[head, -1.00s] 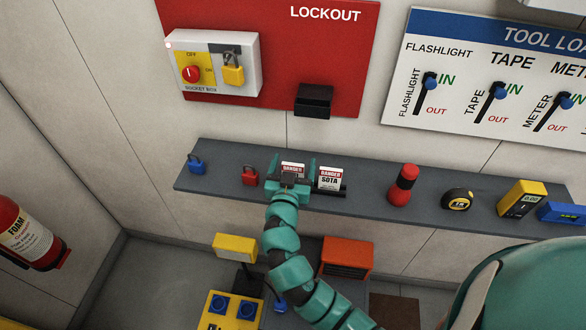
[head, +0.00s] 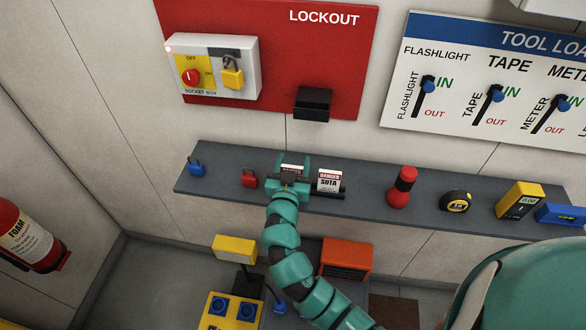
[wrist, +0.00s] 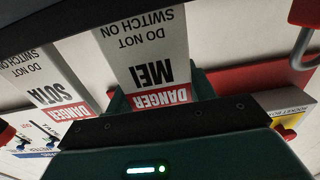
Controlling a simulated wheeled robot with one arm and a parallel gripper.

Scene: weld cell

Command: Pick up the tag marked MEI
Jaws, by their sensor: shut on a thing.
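The tag marked MEI (wrist: 150,62) is a white card with a red DANGER band, upside down in the wrist view. In the head view its top (head: 292,169) shows between the fingers. My gripper (head: 291,172) is shut on this tag at the shelf, and its fingers stand on either side of it. The lower part of the tag is hidden by my gripper in the head view. A second tag marked SOTA (head: 329,180) stands just to the right, apart from the MEI tag. It also shows at the left of the wrist view (wrist: 48,82).
The grey shelf (head: 370,199) holds a blue padlock (head: 196,168), a red padlock (head: 249,178), a red flashlight (head: 402,187), a tape measure (head: 456,201) and a yellow meter (head: 518,200). A red LOCKOUT board (head: 328,62) with a black holder (head: 313,103) is above.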

